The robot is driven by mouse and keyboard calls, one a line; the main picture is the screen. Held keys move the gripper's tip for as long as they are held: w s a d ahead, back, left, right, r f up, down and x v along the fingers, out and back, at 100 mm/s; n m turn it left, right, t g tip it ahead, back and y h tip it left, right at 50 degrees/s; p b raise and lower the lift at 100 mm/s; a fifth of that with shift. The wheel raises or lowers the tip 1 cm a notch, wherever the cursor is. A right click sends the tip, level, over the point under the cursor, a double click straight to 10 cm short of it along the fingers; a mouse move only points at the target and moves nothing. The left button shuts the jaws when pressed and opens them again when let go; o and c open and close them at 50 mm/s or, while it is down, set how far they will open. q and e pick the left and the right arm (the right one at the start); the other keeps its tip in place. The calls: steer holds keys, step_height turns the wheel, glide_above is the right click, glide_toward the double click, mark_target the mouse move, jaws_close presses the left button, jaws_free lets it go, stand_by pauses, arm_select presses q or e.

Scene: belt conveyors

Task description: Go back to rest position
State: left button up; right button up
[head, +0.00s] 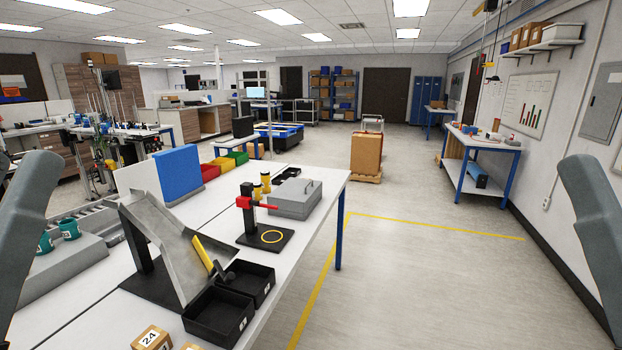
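My two arms show as grey links at the far left and far right edges of the head view. Neither gripper is in view. On the white table (312,232) in front of me stands a metal chute (165,235) on a black base, tilted down toward two black bins (217,316). A yellow bar with a dark end lies across the chute's lower part. A black stand with a red arm (257,203) and a yellow ring on its base is behind the bins.
Small boxes (152,338) lie at the near table edge. Teal parts (68,229) sit at the left on a grey block. A grey case (295,199) and a blue panel (179,174) stand farther back. Open floor (430,270) with yellow lines lies right of the table.

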arm_select(q)
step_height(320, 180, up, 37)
steer(key=p, duration=3.4)
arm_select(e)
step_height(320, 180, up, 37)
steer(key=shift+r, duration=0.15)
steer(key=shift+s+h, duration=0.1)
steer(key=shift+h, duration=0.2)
